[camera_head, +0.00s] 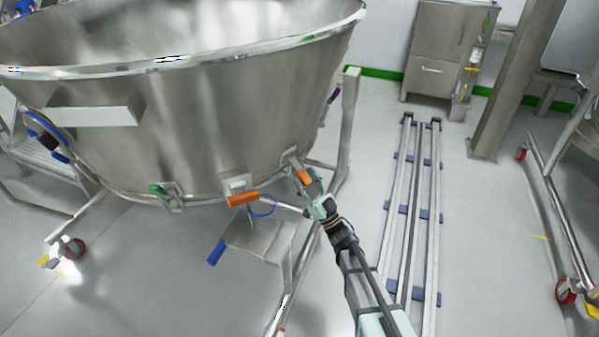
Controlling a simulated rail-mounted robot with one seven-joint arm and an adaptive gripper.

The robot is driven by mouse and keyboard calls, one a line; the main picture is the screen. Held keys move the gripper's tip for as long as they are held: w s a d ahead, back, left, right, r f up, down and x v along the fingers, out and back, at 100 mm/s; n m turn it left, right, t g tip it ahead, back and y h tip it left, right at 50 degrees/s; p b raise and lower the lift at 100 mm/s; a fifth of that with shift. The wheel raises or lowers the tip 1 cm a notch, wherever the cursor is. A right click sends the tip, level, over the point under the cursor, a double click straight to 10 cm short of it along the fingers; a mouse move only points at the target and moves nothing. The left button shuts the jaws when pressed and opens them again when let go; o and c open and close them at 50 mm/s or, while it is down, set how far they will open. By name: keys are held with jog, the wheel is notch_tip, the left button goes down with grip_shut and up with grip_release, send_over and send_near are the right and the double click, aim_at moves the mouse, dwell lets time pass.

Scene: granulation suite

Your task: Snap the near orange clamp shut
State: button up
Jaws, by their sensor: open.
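A large steel bowl (210,120) has several clamps along its lower rim. One clamp with an orange handle (243,198) sits at the front of the rim, its handle sticking out sideways below a pale block. A second orange-handled clamp (304,177) is further right on the rim, its handle slanting down. My gripper (311,181) is open at this right-hand clamp, close beside its handle. My gripper partly hides that clamp, and I cannot tell whether they touch. I cannot tell how far either clamp is closed.
A green-handled clamp (158,190) is further left on the rim. Floor rails (410,200) and open floor lie to the right. A steel cabinet (443,50) stands behind.

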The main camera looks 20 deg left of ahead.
aim_at(300, 170)
jog(key=shift+x, duration=1.8)
grip_shut()
